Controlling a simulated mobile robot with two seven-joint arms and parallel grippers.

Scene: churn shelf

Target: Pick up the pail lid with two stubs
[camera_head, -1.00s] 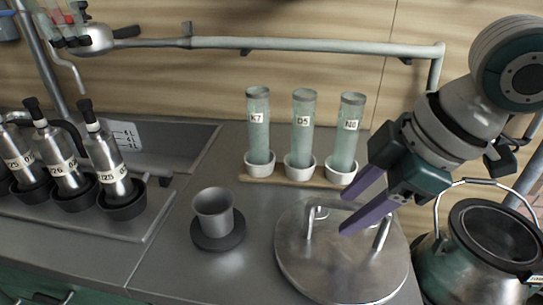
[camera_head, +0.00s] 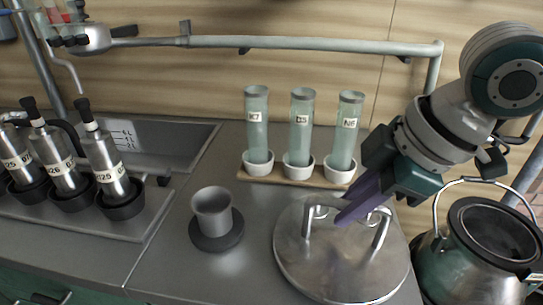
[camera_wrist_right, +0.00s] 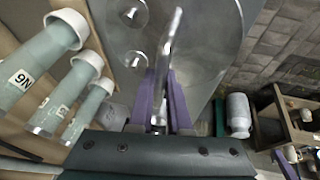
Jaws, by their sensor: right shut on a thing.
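The pail lid (camera_head: 335,268) is a round steel disc with an arched bar handle and two small round stubs, lying at the front right of the counter; it also shows in the wrist view (camera_wrist_right: 200,30). My right gripper (camera_head: 345,218) reaches down from the right, its purple fingers close together on the handle. In the right wrist view, the gripper (camera_wrist_right: 165,88) has the handle bar (camera_wrist_right: 170,45) edge-on between its fingers. The two stubs sit beside the bar there. The fingers hide the middle of the handle in the head view. My left gripper is out of view.
A steel pail (camera_head: 475,265) with a raised bail stands right of the lid. Three labelled tubes in a rack (camera_head: 265,178) stand behind it. A grey cup (camera_head: 213,212) on a dark base is to the left. Several bottles (camera_head: 57,165) stand far left by the sink. A rail runs overhead.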

